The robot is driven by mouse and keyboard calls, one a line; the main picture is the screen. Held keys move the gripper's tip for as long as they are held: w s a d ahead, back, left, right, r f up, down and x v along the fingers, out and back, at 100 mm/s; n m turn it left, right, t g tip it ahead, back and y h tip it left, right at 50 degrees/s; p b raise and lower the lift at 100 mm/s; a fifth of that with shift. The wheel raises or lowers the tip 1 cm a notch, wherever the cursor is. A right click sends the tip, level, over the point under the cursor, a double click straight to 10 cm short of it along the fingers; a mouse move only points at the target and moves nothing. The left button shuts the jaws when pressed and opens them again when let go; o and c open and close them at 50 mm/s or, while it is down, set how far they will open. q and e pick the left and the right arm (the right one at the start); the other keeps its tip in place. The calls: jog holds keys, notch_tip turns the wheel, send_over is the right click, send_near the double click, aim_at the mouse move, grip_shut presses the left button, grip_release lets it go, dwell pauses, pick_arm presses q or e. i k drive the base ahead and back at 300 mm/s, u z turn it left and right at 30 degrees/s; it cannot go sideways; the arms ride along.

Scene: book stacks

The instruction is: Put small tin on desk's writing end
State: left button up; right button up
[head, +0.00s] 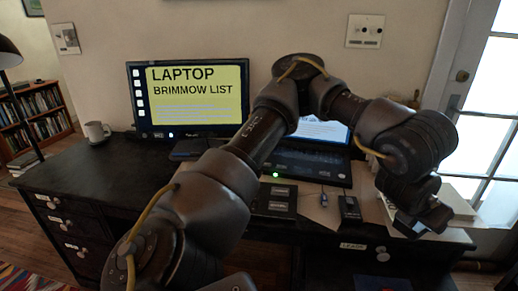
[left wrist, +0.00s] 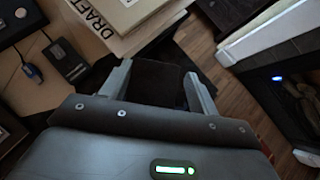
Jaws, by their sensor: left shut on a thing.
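My left arm reaches across the black desk (head: 110,168), and my left gripper (head: 410,226) is at the desk's right front, by a stack of papers. In the left wrist view, the left gripper (left wrist: 158,84) is shut on a dark, flat-faced thing (left wrist: 155,80) between its fingers, apparently the small tin. Its lid and markings cannot be made out, and in the head view the wrist mostly hides it. The desk's left end is largely bare. My right gripper is not in view.
A lit monitor (head: 190,98) and a partly hidden laptop (head: 318,160) are at the back. A small black device (head: 349,208) lies left of the gripper.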

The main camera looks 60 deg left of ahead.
aim_at(108, 166)
jog(key=z, duration=1.15)
jog(key=k, duration=1.2)
jog(key=u, duration=2.85)
jog(key=i, duration=0.4)
jog(key=u, duration=0.05)
